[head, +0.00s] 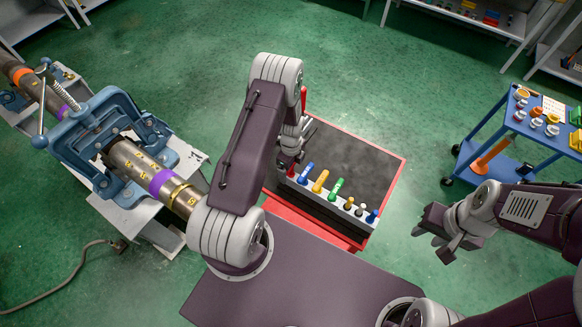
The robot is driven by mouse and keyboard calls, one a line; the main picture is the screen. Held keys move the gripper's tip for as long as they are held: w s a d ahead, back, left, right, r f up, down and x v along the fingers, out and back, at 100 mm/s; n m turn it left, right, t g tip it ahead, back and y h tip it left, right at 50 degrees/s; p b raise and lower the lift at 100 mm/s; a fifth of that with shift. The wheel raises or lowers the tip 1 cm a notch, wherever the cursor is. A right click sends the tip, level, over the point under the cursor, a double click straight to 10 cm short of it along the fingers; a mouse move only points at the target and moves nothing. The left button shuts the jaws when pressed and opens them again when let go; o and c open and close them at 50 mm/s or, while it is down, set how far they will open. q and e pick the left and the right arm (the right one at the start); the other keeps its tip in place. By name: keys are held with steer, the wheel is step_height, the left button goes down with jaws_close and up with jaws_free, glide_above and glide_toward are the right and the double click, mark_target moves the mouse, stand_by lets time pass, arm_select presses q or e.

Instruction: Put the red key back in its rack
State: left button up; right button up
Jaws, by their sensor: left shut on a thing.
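A bit of red also shows below the fingers, close to the rack's end. My fingers and arm hide the rest of the key, and I cannot tell whether it touches the rack. The rack holds several keys with blue, yellow, green and other coloured heads. My right gripper (432,245) is open and empty, to the right of the cart.
The red cart (384,185) has a dark top, clear behind the rack. A blue pipe vise (95,130) clamps a banded pipe (150,175) at left. A blue trolley (489,137) with coloured parts stands at right. Shelves line the back.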

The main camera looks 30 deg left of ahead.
arm_select(q)
steer(key=shift+s+f, duration=0.1)
steer(key=shift+f, duration=0.15)
stand_by(0.6)
steer(key=o, duration=1.3)
steer(key=shift+r, duration=0.1)
step_height(320, 180, up, 9)
steer(key=shift+f+b, duration=0.1)
steer(key=shift+b, duration=0.75)
